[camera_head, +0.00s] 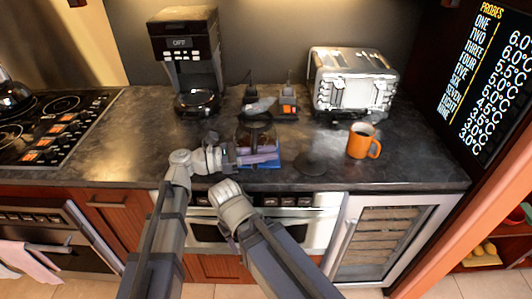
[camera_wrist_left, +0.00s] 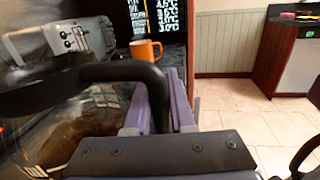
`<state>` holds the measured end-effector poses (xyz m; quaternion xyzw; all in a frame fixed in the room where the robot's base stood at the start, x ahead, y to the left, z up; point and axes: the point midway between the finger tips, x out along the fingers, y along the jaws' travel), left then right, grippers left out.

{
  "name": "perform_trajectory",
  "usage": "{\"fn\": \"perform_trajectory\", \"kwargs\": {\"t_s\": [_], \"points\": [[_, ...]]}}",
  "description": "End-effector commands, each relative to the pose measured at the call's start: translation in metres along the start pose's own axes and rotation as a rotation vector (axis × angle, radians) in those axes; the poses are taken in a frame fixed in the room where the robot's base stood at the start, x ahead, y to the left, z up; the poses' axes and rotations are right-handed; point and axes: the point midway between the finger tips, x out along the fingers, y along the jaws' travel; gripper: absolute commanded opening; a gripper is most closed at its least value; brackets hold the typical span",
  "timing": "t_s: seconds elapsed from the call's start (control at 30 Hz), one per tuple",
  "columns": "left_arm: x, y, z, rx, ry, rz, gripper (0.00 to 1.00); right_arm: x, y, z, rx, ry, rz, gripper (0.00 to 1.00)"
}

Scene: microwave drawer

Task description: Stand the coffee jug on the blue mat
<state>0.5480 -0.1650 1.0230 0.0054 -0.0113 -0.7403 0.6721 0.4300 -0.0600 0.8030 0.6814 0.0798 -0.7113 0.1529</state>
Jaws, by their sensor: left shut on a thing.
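The coffee jug (camera_head: 253,134), dark glass with a grey lid, is upright over the blue mat (camera_head: 274,162) near the counter's front edge. The mat shows only at its right and front. Whether the jug's base touches it is hidden by my left gripper (camera_head: 258,158). In the left wrist view, the purple fingers of my left gripper (camera_wrist_left: 166,100) are shut on the jug's black handle (camera_wrist_left: 125,72). The jug's glass body (camera_wrist_left: 50,130) fills the lower left there, with brown coffee inside. My right gripper does not show.
A coffee machine (camera_head: 188,50) stands behind left and a toaster (camera_head: 353,82) behind right. A stove (camera_head: 45,125) is at far left. Counter left of my gripper is clear.

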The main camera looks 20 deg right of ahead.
Motion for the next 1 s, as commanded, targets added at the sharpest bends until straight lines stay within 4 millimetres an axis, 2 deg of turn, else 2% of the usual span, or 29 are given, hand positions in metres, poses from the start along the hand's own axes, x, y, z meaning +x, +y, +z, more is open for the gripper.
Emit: {"fn": "perform_trajectory", "kwargs": {"t_s": [0.3, 0.33, 0.63, 0.87, 1.0], "points": [[0.000, 0.000, 0.001, 0.001, -0.002, 0.000, 0.00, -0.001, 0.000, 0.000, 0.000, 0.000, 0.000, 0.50], [0.000, 0.000, 0.001, 0.001, -0.002, 0.000, 0.23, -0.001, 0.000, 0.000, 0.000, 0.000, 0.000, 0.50], [0.000, 0.000, 0.001, 0.000, -0.001, 0.000, 0.57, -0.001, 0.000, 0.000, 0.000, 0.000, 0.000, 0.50], [0.000, 0.000, 0.000, -0.002, 0.002, 0.000, 0.57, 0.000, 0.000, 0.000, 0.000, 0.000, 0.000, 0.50], [-0.011, 0.001, 0.000, -0.001, 0.001, 0.003, 0.57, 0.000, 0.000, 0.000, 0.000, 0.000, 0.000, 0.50]]}}
